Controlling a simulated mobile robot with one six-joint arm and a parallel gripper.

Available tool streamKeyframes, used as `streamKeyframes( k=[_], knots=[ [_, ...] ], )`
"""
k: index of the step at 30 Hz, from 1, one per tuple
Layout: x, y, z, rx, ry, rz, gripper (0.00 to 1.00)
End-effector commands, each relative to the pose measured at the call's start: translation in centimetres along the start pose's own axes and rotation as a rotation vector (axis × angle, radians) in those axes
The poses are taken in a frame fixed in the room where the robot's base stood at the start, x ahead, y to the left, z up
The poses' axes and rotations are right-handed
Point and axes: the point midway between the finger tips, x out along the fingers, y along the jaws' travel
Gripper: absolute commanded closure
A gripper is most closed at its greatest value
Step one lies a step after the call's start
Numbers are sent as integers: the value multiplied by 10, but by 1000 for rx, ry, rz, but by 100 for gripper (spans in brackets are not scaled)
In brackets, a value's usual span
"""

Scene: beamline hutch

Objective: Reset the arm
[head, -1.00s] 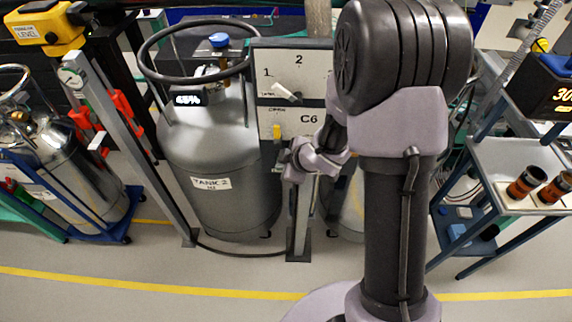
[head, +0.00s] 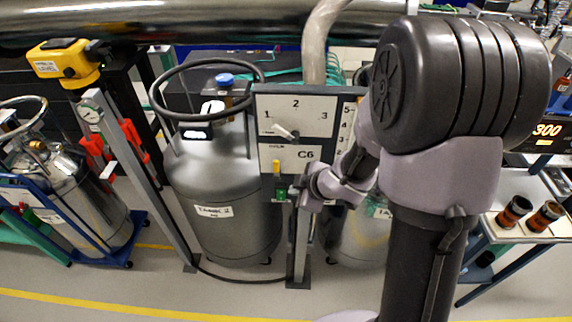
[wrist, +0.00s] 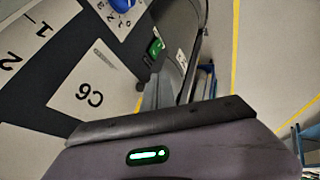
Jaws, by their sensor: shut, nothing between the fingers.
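My arm rises at the right of the head view and bends over to my gripper (head: 301,194), which is small and partly hidden there. It is shut and empty, close in front of the lower part of the C6 control panel (head: 318,108), near a green switch (head: 280,194). I cannot tell if it touches. The panel has a white lever pointer (head: 287,132) on a 1-2-3 dial and a yellow toggle (head: 276,167). In the wrist view, the C6 label (wrist: 88,95), a blue knob (wrist: 122,5) and the green switch (wrist: 156,46) show beyond my gripper's housing.
Tank 2 (head: 225,190), a grey cylinder, stands left of the panel post. A smaller tank on a blue cart (head: 90,215) stands further left. A thick pipe (head: 200,22) crosses above. A side table (head: 525,226) with two orange-and-black cylinders is at right. Floor in front is clear.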

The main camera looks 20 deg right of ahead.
Motion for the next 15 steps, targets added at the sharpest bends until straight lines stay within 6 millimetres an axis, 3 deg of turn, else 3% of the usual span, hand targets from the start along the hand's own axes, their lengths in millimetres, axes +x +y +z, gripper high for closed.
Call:
streamKeyframes(
  k=[5, 7, 9, 11, 12, 15],
  knots=[
    [-10, 13, 3, 64, -49, 61, 100],
    [-37, 30, 10, 219, -131, 170, 100],
    [-78, 28, 16, 470, -203, 280, 100],
    [-112, 5, 18, 719, -228, 324, 100],
    [-130, -18, 16, 880, -229, 321, 100],
    [-159, -86, 0, 1218, -195, 228, 100]
  ],
)
